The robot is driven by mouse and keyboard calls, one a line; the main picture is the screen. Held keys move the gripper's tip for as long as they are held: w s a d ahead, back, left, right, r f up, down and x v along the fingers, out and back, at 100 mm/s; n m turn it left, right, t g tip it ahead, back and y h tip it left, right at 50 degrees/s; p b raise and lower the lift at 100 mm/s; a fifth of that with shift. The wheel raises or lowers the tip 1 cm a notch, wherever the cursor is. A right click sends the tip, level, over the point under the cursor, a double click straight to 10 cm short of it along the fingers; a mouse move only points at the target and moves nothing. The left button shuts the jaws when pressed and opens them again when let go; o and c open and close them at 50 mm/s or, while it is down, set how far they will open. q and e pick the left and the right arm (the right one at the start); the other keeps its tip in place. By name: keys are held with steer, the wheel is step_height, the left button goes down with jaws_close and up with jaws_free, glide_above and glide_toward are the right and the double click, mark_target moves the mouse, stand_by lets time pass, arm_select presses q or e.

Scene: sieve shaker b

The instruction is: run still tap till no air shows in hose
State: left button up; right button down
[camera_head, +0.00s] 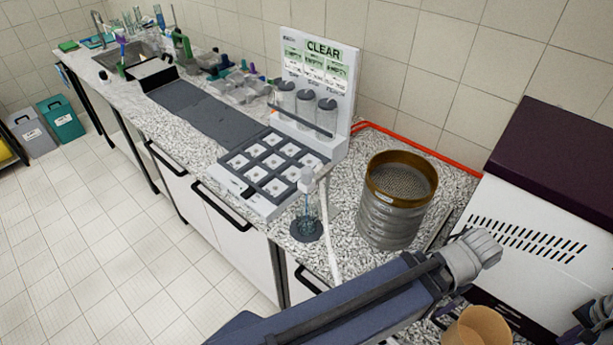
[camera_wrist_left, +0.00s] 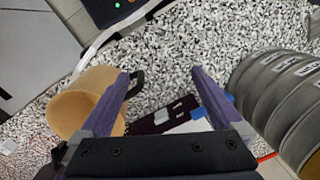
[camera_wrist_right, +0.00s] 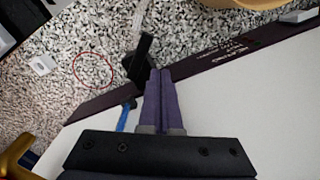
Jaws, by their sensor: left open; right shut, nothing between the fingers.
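A pale hose (camera_head: 332,235) runs down the counter beside a glass vessel with a white head (camera_head: 308,210) on a dark round base. A pale hose also shows in the left wrist view (camera_wrist_left: 100,42), by a dark device with lights (camera_wrist_left: 118,8). My left gripper (camera_wrist_left: 160,74) is open and empty above the counter, beside a tan cup (camera_wrist_left: 78,100). My right gripper (camera_wrist_right: 163,74) is shut and empty, close to the black fitting. Air in the hose cannot be made out.
A sieve stack (camera_head: 393,205) stands mid-counter. A white vented machine with a dark top (camera_head: 530,235) fills the right. A board reading CLEAR (camera_head: 323,50) stands behind a tray of square cells (camera_head: 272,165). The tan cup also shows here (camera_head: 478,330).

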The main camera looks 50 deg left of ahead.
steer(key=shift+w+a+f+b, duration=0.15)
steer(key=shift+f+b, duration=0.6)
steer(key=shift+b, duration=0.05)
steer(key=shift+w+a+f+b, duration=0.1)
steer(key=shift+f+b, duration=0.7)
steer(key=shift+w+a+f+b, duration=0.15)
steer(key=shift+f+b, duration=0.6)
steer(key=shift+b, duration=0.05)
steer(key=shift+r, duration=0.1)
steer(key=shift+d, duration=0.2)
steer(key=shift+s+d, duration=0.2)
steer(key=shift+d, duration=0.15)
steer(key=shift+s, duration=0.1)
